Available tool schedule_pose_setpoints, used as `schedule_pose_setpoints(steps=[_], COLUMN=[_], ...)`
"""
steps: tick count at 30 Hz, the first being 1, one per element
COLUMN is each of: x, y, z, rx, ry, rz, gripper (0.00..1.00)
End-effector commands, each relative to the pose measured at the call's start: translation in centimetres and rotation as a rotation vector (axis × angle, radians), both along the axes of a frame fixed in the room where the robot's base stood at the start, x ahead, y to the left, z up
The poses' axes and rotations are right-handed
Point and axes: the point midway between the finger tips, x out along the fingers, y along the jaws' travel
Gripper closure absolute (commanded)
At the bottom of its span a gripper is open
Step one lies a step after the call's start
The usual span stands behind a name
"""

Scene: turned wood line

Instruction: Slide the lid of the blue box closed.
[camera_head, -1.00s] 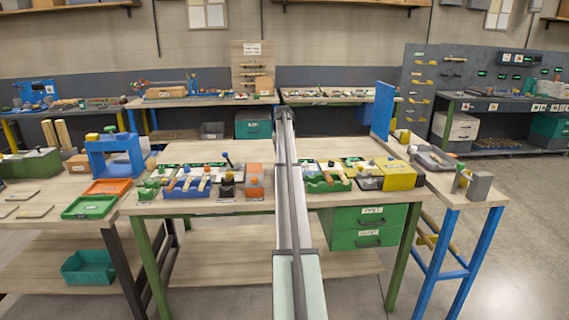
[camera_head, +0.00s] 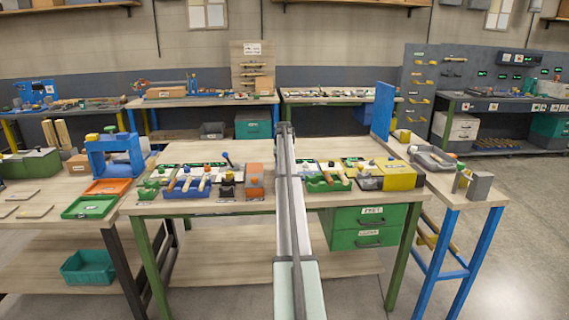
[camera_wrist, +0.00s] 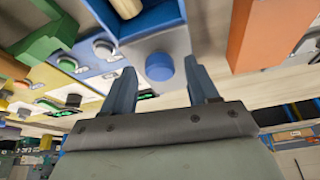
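A blue box-like holder (camera_head: 181,193) stands at the front left of the middle bench, with light wooden rods lying across it. In the wrist view, a blue box (camera_wrist: 158,19) with a wooden cylinder shows at the top edge, partly cut off. I cannot make out a lid for certain. My gripper (camera_wrist: 162,88) is open, with its two dark fingers apart and nothing between them. A round blue knob (camera_wrist: 159,66) on a grey surface shows beyond the fingertip gap; I cannot tell its distance. My arm hides the gripper in the head view.
An orange block (camera_head: 254,181) stands right of the blue holder and shows in the wrist view (camera_wrist: 267,32). A green holder (camera_head: 327,184) and a yellow box (camera_head: 400,178) stand right of my arm.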

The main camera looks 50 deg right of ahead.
Motion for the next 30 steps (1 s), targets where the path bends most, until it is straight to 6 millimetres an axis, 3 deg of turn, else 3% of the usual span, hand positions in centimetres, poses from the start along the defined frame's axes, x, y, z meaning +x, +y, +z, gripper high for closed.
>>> schedule_pose_setpoints(steps=[2, 18, 30], x=[0.0, -0.01, -0.7], y=[0.0, 0.0, 0.69], z=[0.01, 0.03, 0.0], rx=[0.0, 0.0, 0.0], ry=[0.0, 0.0, 0.001], rz=[0.0, 0.0, 0.0], gripper=[0.49, 1.0, 1.0])
